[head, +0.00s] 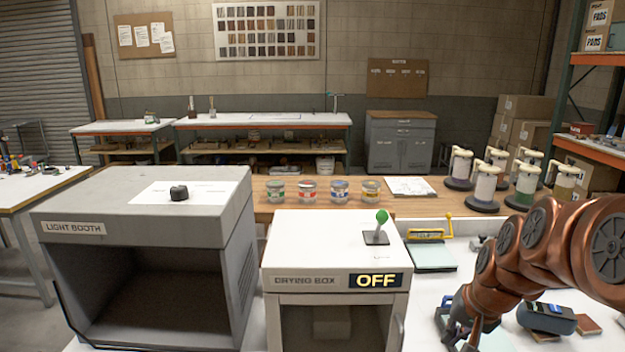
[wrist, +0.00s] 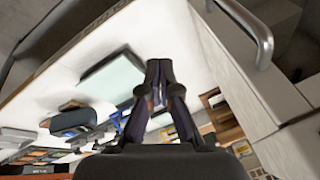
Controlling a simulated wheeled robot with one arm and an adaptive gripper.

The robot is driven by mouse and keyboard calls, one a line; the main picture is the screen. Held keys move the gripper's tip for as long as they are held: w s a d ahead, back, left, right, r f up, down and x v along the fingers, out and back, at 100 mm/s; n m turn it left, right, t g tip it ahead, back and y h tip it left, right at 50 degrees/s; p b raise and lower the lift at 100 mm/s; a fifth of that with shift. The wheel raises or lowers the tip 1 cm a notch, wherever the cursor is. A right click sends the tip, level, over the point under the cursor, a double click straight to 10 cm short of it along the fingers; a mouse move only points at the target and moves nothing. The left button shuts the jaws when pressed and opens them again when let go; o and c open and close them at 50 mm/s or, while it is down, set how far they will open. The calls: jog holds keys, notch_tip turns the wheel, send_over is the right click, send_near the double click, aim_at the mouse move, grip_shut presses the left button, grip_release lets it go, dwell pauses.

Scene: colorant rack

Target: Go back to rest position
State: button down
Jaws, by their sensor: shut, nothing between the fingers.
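My gripper (wrist: 158,75) is shut and empty in the wrist view, its two dark fingers together over the white worktop. In the head view my copper-coloured arm comes in from the right, and my gripper (head: 468,343) is low at the bottom edge, just right of the drying box (head: 336,240). Its fingertips are partly cut off there. The drying box shows an OFF sign and a lever with a green knob (head: 382,216) on top.
The light booth (head: 150,205) stands at left with a dark object (head: 179,193) on top. Several labelled cans (head: 308,190) and dispensers (head: 486,183) line the wooden bench. A dark blue device (head: 546,317) lies on the worktop beneath my arm. A metal handle (wrist: 258,35) is close in the wrist view.

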jog(key=s+a+f+n+g, duration=0.1)
jog(key=s+a+n+g, duration=0.1)
jog(key=s, duration=0.6)
jog(key=s+a+f+n+g, duration=0.1)
jog(key=s+a, duration=0.3)
jog(key=s, duration=0.5)
jog(key=s+a+f+n+g+h, duration=0.1)
jog(key=s+a+n+g, duration=0.1)
jog(key=s, duration=0.7)
jog(key=shift+s+a+n+g, duration=0.15)
jog(key=shift+a+n+g, duration=0.15)
jog(key=shift+a, duration=0.25)
